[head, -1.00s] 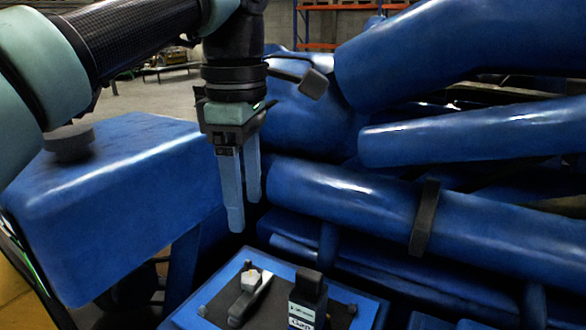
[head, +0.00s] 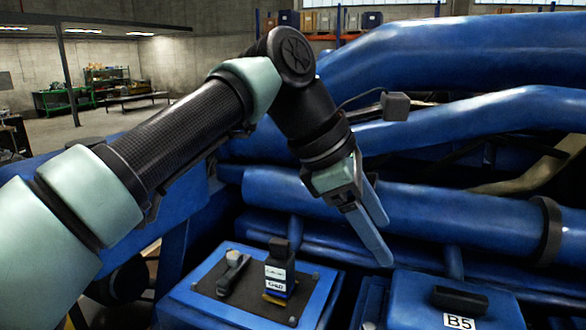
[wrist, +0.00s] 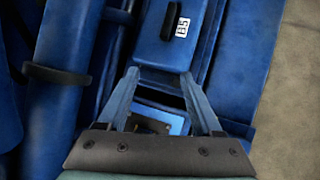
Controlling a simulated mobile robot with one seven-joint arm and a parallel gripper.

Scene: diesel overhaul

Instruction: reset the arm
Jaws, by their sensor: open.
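My gripper (head: 376,238) is in the middle of the head view, with two long blue-grey fingers pointing down and to the right. The fingers are apart with nothing between them. It hangs above the gap between a blue tray with a dark mat and a blue box labelled B5, in front of the blue pipes. In the wrist view my gripper (wrist: 160,80) shows its fingers spread, with the B5 box (wrist: 172,40) beyond the tips. My arm reaches in from the left of the head view.
The blue tray (head: 188,297) bears a small black labelled block (head: 277,270) and a metal tool with a light knob (head: 233,272). The B5 box (head: 425,295) stands at the lower right. Large blue pipes (head: 450,215) run behind my gripper. Open floor lies at the far left.

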